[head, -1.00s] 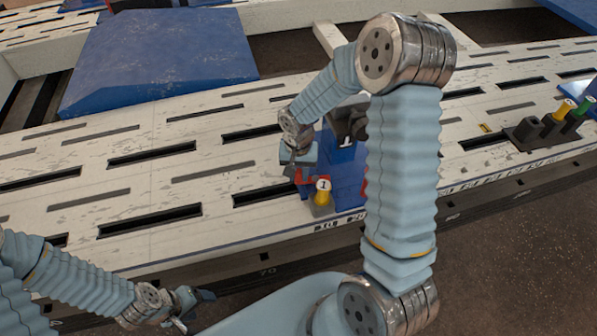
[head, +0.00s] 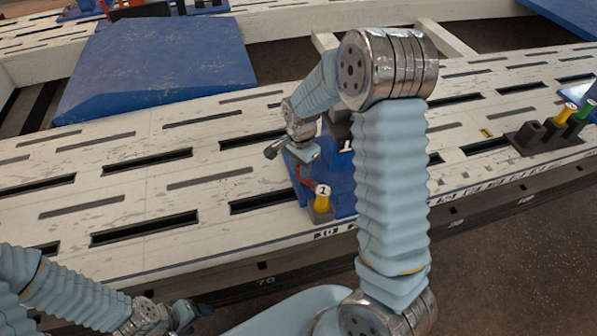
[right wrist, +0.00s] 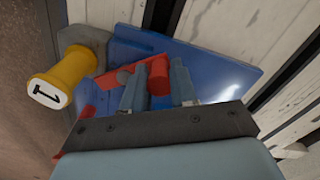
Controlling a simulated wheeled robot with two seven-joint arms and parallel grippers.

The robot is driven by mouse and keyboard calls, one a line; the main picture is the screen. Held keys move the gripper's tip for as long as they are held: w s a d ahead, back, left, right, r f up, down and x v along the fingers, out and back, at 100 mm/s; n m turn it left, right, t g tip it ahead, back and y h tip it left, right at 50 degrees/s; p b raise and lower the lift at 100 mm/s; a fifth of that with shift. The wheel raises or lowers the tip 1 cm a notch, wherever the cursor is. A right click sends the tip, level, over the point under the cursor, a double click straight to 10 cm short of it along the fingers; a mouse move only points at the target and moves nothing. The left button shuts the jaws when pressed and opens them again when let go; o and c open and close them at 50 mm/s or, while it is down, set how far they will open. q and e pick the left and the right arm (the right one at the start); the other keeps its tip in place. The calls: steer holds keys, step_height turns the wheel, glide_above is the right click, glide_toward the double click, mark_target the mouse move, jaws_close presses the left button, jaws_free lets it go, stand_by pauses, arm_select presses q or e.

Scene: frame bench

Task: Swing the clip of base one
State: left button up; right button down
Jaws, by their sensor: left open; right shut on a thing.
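Base one is a blue plate (right wrist: 215,62) on the slotted white bench, partly hidden behind my right arm in the head view. A yellow peg (head: 322,198) marked 1 stands at its front edge; it also shows in the right wrist view (right wrist: 62,76). The red clip (right wrist: 128,70) lies over the blue plate, with a round grey pivot and a red upright grip. My right gripper (right wrist: 158,85) is shut on this red grip, one finger on each side. My left gripper (head: 200,308) is open and empty, low in front of the bench.
A dark holder (head: 530,138) with yellow and green pegs stands on the bench at the right. The bench top (head: 130,195) left of base one is clear.

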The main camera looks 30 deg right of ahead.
steer(key=m, duration=0.1)
steer(key=d+m+p, duration=0.1)
steer(key=m, duration=0.2)
steer(key=shift+w+d+r, duration=0.15)
steer(key=shift+w+d, duration=0.1)
steer(key=shift+d, duration=0.1)
steer(key=shift+d+m+p, duration=0.3)
steer(key=shift+m+p, duration=0.05)
steer(key=shift+m, duration=0.35)
steer(key=shift+d+m+p, duration=0.25)
steer(key=shift+m+p, duration=0.1)
steer(key=shift+m, duration=0.35)
steer(key=c, duration=1)
jaws_free()
step_height(320, 180, up, 14)
steer(key=shift+f+p, duration=0.25)
steer(key=shift+p, duration=0.35)
